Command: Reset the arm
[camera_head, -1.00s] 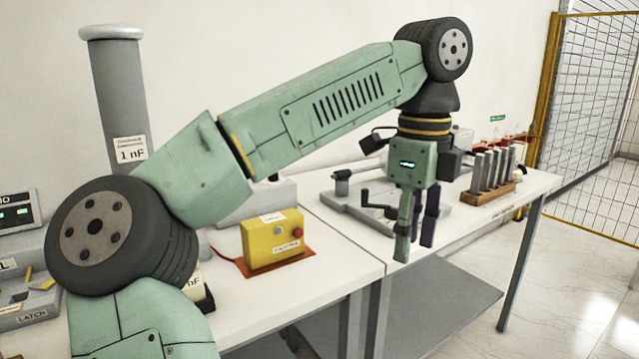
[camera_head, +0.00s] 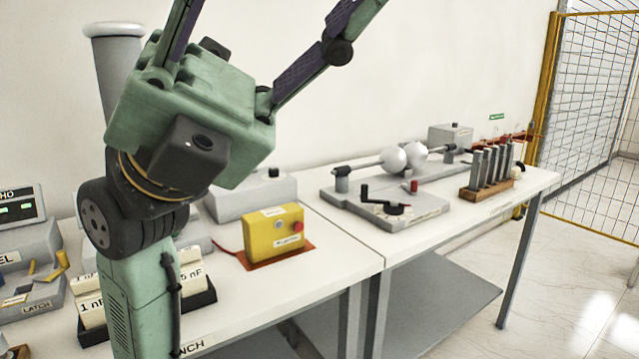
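My gripper (camera_head: 258,48) is raised at the upper left of the head view, close to the camera and pointing up. Its two fingers are spread wide apart, with dark pads on their inner sides, and nothing shows between them. The fingertips run out of the top of the picture. My green arm (camera_head: 143,290) is folded up below it, standing over the left table. It hides much of the grey column behind and part of the labelled blocks.
A yellow box (camera_head: 273,236) with a red button sits on the left table (camera_head: 340,262). The right table holds a crank device with two white spheres (camera_head: 393,159) and a wooden rack (camera_head: 487,189) of grey rods. Labelled blocks (camera_head: 190,275) stand beside my arm. A yellow-framed mesh fence (camera_head: 590,130) is at right.

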